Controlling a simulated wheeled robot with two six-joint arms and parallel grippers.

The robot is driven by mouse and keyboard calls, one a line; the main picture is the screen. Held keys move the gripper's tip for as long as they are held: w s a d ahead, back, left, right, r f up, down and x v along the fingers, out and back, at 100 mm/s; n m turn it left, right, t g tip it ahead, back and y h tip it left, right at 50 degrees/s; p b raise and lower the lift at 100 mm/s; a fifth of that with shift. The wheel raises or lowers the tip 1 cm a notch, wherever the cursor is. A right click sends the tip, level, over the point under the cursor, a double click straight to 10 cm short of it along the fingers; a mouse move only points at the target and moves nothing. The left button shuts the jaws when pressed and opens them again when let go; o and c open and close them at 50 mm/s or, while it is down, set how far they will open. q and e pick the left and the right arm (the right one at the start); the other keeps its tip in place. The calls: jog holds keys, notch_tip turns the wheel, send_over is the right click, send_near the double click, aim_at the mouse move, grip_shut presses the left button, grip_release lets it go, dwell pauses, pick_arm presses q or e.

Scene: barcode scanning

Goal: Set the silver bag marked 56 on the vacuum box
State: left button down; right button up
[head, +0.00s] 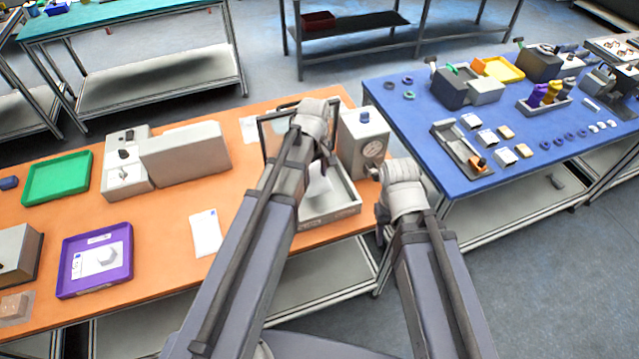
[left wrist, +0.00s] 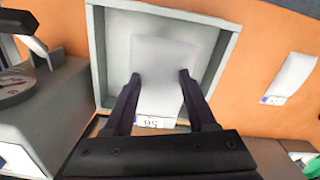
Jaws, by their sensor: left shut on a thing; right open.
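The silver bag marked 56 (left wrist: 165,55) looks pale and flat, with its label at the end nearer my wrist. My left gripper (left wrist: 160,77) is shut on it, one dark finger along each side. The bag (head: 318,188) is over the open grey tray of the vacuum box (head: 335,212); whether it touches the floor of the tray I cannot tell. The box's framed lid stands raised, and its gauge housing (head: 367,145) is to the right. My left arm hides the gripper in the head view. My right gripper (head: 383,212) is beside the box, mostly hidden by its wrist.
Another pale bag (head: 206,232) lies on the orange table left of the vacuum box. A purple tray (head: 68,285), a green tray (head: 58,178) and a grey machine (head: 185,150) stand further left. A blue table (head: 420,118) with several small parts is at right.

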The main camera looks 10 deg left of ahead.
pick_arm(q)
jog(key=shift+w, duration=0.25)
jog(key=shift+s+f, duration=0.15)
jog(key=shift+s, duration=0.05)
jog(key=shift+f+b, duration=0.3)
jog(key=shift+b, duration=0.25)
jog(key=b, duration=0.5)
send_over(316, 203)
notch_tip(316, 203, down, 5)
jog(key=shift+f, duration=0.2)
jog(key=shift+w, duration=0.1)
notch_tip(316, 203, down, 4)
jog(key=b, duration=0.4)
jog(key=shift+r, duration=0.2)
jog(key=shift+f, duration=0.25)
jog(key=shift+c, duration=1)
grip_release()
jog(key=shift+r, duration=0.1)
